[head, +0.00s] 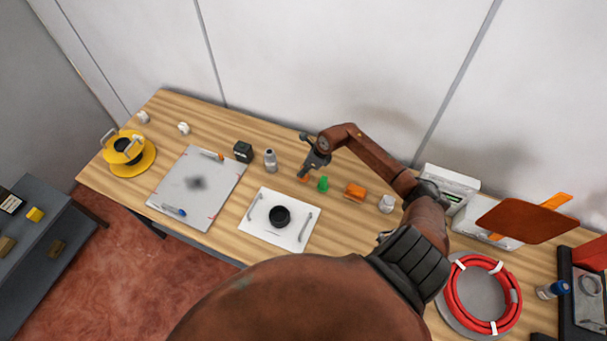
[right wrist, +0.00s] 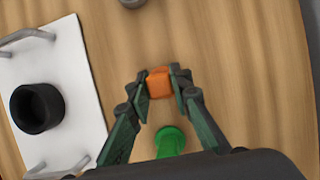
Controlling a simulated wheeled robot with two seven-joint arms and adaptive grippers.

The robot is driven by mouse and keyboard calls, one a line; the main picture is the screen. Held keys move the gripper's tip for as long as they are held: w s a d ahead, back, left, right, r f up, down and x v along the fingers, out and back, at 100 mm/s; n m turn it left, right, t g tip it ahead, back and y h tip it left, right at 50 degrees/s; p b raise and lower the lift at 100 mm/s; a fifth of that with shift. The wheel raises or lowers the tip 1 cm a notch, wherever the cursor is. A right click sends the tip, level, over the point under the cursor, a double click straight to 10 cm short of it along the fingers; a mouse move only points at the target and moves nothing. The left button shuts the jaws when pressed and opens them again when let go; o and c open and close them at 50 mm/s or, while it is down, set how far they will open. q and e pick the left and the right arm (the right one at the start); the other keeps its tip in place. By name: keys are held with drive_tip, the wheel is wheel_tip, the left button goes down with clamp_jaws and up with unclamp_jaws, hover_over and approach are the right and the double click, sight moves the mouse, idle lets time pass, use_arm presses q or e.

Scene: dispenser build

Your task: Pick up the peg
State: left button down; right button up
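A small orange block (right wrist: 159,84), which may be the peg, sits between the fingertips of my right gripper (right wrist: 161,80) in the right wrist view. The fingertips appear to touch its two sides. In the head view the right gripper (head: 305,174) points down at the table, and only a bit of the orange block (head: 303,179) shows under it. A green knobbed piece (head: 323,184) stands just right of it; it also shows in the right wrist view (right wrist: 170,141), close below the block. My left gripper is not in view.
A white plate (head: 257,231) with handles and a black ring (head: 279,216) lies in front. A grey bottle (head: 270,160) and dark box (head: 243,152) stand left. Another orange block (head: 355,192) and a white jar (head: 386,204) stand right, near a red hose coil (head: 459,293).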

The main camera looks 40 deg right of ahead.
clamp_jaws()
